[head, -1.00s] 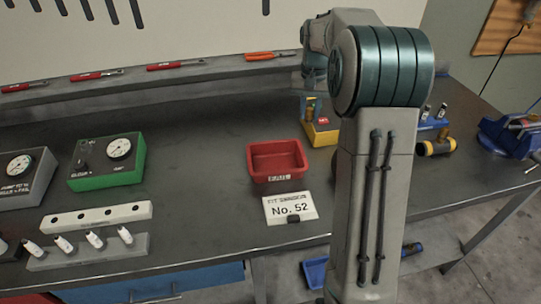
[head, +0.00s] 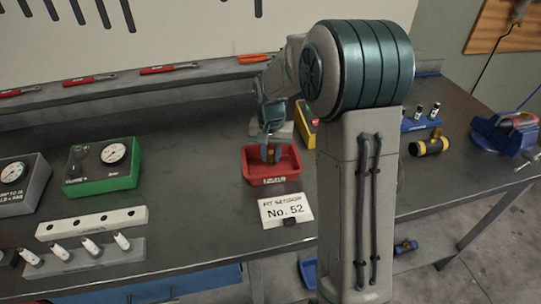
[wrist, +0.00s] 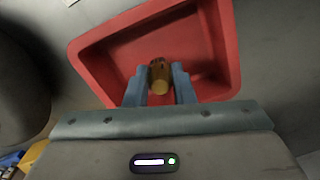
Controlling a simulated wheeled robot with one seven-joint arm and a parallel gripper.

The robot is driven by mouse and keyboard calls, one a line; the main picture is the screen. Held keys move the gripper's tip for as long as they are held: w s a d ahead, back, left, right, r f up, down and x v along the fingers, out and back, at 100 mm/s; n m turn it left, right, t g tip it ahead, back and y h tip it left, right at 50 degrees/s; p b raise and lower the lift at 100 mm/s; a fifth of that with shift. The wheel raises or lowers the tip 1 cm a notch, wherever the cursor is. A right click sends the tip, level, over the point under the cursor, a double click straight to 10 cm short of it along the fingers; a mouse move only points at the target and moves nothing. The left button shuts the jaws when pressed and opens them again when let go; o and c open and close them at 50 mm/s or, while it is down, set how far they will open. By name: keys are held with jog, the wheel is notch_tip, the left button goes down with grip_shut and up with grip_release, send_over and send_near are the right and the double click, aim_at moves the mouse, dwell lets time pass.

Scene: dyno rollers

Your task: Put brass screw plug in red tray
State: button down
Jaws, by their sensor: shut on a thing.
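The red tray (head: 258,180) sits on the grey workbench behind the "No. 52" card. It also shows in the wrist view (wrist: 222,60). My gripper (head: 271,150) is over the tray, pointing down. In the wrist view my gripper (wrist: 160,88) is shut on the brass screw plug (wrist: 159,74), which is held between the two blue fingers. The plug (head: 272,155) shows small and dark gold in the head view, within the tray's outline. I cannot tell whether it touches the tray floor.
A yellow bin (head: 309,136) is partly hidden behind my arm. The "No. 52" card (head: 286,210) stands in front of the tray. A green gauge box (head: 103,166) is at the left. A black-and-yellow fitting (head: 430,146) and a blue vise (head: 506,134) are at the right.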

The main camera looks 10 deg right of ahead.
jog(key=shift+f, duration=0.7)
jog(key=shift+f, duration=0.25)
jog(key=c, duration=1.2)
grip_release()
jog(key=shift+r, duration=0.1)
jog(key=shift+c, duration=0.2)
jog(key=shift+r, duration=0.1)
